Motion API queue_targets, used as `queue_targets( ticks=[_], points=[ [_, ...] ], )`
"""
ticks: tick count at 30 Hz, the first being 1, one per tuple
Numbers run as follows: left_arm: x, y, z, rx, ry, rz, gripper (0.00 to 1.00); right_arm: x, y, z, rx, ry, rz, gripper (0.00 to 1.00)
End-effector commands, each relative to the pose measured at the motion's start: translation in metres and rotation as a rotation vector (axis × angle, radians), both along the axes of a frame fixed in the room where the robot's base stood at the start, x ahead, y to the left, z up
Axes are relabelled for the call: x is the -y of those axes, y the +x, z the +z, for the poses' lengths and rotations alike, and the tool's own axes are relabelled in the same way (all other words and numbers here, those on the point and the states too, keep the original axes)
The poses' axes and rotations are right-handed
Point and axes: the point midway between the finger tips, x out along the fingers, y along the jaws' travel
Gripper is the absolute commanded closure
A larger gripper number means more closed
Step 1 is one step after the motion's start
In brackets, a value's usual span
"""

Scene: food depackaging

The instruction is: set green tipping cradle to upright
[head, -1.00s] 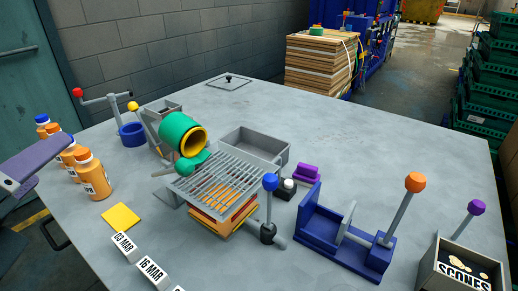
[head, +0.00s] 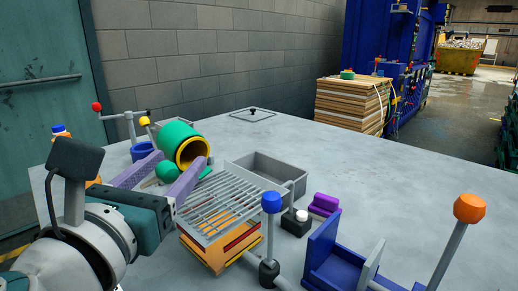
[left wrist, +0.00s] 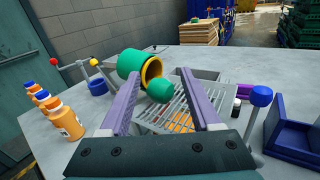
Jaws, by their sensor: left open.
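The green tipping cradle (head: 177,137) is a green drum with a yellow rim. It lies tilted, its open mouth turned toward the grille, and it also shows in the left wrist view (left wrist: 130,62). A round green knob (left wrist: 160,90) sits below its mouth. My left gripper (head: 172,170) is open, with its two purple fingers pointing at the cradle. In the left wrist view the knob appears between the fingertips (left wrist: 160,78); I cannot tell whether they touch it. The arm hides part of the cradle's base in the head view. My right gripper is not in view.
A metal grille (head: 235,205) over an orange-lit box stands right of the cradle, with a grey tray (head: 270,170) behind. A blue-knobbed lever (head: 271,202) and blue fixture (head: 322,250) stand at the right. Orange bottles (left wrist: 66,122) stand left.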

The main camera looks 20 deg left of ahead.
Motion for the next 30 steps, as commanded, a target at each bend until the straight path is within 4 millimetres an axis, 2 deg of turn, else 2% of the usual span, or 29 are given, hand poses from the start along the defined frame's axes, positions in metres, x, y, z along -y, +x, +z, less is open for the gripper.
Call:
queue_targets(
  ticks=[3,6,14,30],
  points=[
    [-0.003,0.013,0.000,0.001,-0.001,0.001,0.36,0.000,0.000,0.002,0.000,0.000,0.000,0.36],
    [-0.004,0.018,0.000,0.000,-0.001,0.001,0.36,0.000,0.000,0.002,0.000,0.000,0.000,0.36],
    [-0.004,0.020,-0.001,-0.001,-0.002,0.001,0.36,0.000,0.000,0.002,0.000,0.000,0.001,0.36],
    [-0.004,0.019,-0.001,0.000,-0.003,0.000,0.94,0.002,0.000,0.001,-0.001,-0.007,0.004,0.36]
  ],
)
